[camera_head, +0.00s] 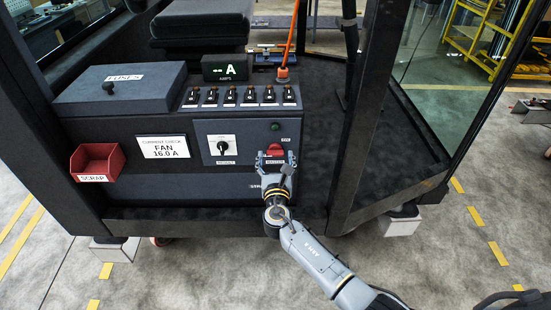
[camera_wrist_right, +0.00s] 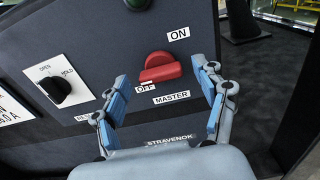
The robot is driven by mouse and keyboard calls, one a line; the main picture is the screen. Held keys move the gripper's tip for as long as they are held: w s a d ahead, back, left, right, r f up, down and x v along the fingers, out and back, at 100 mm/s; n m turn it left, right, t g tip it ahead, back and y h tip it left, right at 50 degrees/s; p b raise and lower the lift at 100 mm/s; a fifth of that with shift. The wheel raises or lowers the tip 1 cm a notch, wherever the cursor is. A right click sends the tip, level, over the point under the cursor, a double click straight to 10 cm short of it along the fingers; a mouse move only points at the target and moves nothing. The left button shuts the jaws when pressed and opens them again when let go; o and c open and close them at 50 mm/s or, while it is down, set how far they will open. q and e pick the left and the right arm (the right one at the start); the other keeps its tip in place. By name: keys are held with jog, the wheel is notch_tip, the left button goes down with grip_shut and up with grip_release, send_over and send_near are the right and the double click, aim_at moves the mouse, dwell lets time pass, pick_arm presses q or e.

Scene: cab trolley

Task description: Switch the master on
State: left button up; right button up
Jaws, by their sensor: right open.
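The red master switch (camera_head: 275,150) sits on the right of the dark console front. In the right wrist view the red knob (camera_wrist_right: 160,68) has the ON label (camera_wrist_right: 178,34) above it and the OFF label (camera_wrist_right: 145,88) below. The left end of its handle lies close to OFF. The MASTER label (camera_wrist_right: 171,97) is under it. My right gripper (camera_head: 276,157) is open in front of the switch, and its fingers (camera_wrist_right: 161,74) stand on either side of the knob. Whether they touch it I cannot tell. My left gripper is not in view.
A black OPEN/HOLD knob (camera_head: 222,146) is left of the switch. A row of toggle switches (camera_head: 230,97) and a display (camera_head: 227,68) reading A are above. A red scrap bin (camera_head: 96,160) hangs at the left. A cab post (camera_head: 362,110) stands at the right.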

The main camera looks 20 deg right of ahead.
jog(key=c, duration=1.1)
jog(key=shift+c, duration=0.2)
jog(key=m+b, duration=0.3)
jog(key=shift+f+m, duration=0.2)
jog(key=shift+m, duration=0.1)
jog(key=m+b, duration=0.3)
jog(key=m, duration=0.2)
jog(key=shift+d+m+b, duration=0.1)
jog(key=shift+m+b, duration=0.2)
jog(key=shift+b, duration=0.1)
jog(key=m+b, duration=0.3)
jog(key=m, duration=0.1)
jog(key=m+b, duration=0.2)
jog(key=m, duration=0.2)
jog(key=shift+m, duration=0.3)
